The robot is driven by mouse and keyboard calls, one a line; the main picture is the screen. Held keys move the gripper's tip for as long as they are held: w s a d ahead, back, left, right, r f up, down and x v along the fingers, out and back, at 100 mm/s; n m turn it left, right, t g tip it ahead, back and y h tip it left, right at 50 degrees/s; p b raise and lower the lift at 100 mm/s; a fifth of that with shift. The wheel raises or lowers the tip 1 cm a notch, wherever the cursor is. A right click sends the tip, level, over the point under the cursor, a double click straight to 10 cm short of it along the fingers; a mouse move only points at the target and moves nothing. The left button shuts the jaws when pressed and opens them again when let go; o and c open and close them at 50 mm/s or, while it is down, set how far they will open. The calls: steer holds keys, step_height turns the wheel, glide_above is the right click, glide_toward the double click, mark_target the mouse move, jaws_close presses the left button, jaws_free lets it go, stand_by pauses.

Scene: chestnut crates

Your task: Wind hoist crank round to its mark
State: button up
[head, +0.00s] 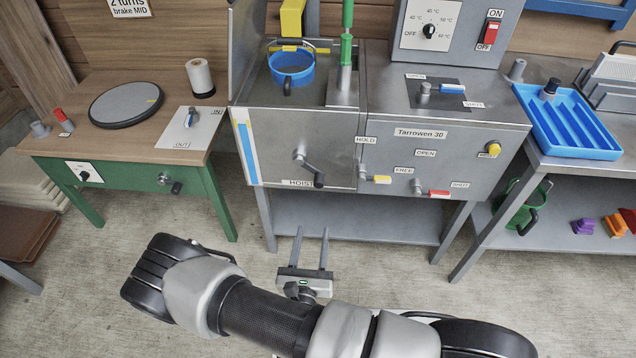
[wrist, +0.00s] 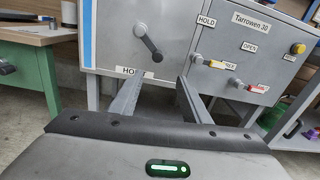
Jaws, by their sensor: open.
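The hoist crank (head: 308,166) is on the front of the grey metal machine, just above the "HOIST" label (head: 299,183). Its arm slopes down and right from the hub to a dark knob. It also shows in the wrist view (wrist: 147,40), again pointing down and right. I cannot make out a mark around the crank in either view. My gripper (head: 312,235) is open and empty, in front of and below the crank, its fingers pointing at the machine. In the wrist view its fingers (wrist: 160,84) stand apart, below the crank and not touching it.
Right of the crank are a yellow-tipped lever (head: 382,179), a red-tipped lever (head: 439,192) and a yellow knob (head: 493,149). A green-framed table (head: 130,172) stands at left. A blue tray (head: 580,150) lies at right. Open floor lies before the machine.

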mark_target(318, 185)
steer(key=w+b, duration=0.1)
steer(key=w, duration=0.4)
steer(key=w+b, duration=0.1)
steer(key=w, duration=0.5)
steer(key=w+b, duration=0.1)
steer(key=w, duration=0.5)
steer(key=shift+w+d, duration=0.1)
steer(key=shift+d, duration=0.2)
jaws_close()
